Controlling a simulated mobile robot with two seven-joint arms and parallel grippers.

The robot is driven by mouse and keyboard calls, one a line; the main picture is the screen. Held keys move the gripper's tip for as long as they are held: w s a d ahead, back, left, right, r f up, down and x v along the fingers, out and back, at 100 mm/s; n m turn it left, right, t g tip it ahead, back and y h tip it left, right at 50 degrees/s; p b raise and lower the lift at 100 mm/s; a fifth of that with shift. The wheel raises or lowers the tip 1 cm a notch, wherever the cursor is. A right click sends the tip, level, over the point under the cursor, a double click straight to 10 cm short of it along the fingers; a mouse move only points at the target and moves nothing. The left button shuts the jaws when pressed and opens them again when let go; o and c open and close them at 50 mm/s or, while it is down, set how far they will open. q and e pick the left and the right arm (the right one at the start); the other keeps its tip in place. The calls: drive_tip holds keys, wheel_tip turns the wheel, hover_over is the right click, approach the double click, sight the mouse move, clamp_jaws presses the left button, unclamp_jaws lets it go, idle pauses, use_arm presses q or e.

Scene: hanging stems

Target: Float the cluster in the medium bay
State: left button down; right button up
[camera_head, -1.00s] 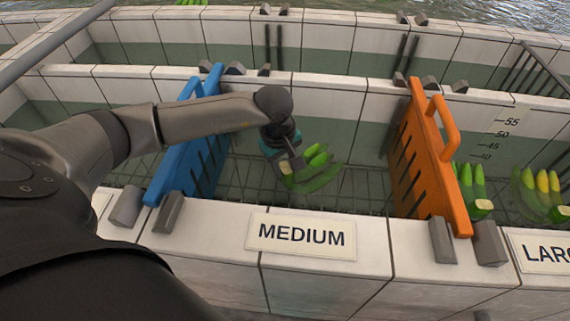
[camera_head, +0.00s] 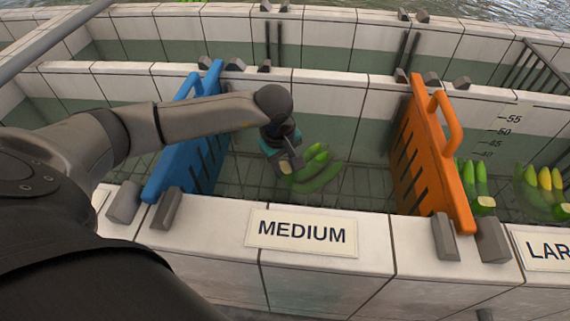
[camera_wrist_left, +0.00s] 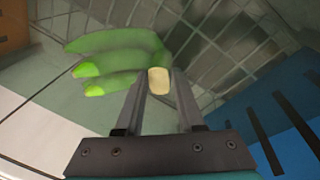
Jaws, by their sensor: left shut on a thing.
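A green banana cluster (camera_head: 318,172) is in the medium bay, between the blue gate (camera_head: 193,140) and the orange gate (camera_head: 430,155). My left gripper (camera_head: 285,165) is shut on the cluster's pale cut stem end. In the left wrist view the stem end sits between the fingertips (camera_wrist_left: 159,82), and the green fruits (camera_wrist_left: 115,60) spread out to the left. Parts of the fruits look hazy, as if under water; the tips look brighter. The MEDIUM sign (camera_head: 300,234) is on the front wall. My right gripper is not in view.
The large bay to the right holds other clusters (camera_head: 545,190), green and yellow. A wire grid (camera_head: 365,190) lies at the bottom of the medium bay. The tiled front wall (camera_head: 350,275) and both slotted gates stand as edges around the bay. Free water lies right of the cluster.

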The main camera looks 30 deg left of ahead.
use_arm(q)
drive_tip(key=shift+f, duration=0.3)
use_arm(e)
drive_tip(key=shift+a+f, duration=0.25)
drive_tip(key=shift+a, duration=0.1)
use_arm(q)
drive_tip(key=shift+f+b, duration=0.2)
drive_tip(key=shift+b, duration=0.2)
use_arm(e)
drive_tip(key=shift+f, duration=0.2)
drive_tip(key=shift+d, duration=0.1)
use_arm(q)
drive_tip(key=shift+c, duration=2.2)
unclamp_jaws()
drive_tip(key=shift+s+f, duration=0.1)
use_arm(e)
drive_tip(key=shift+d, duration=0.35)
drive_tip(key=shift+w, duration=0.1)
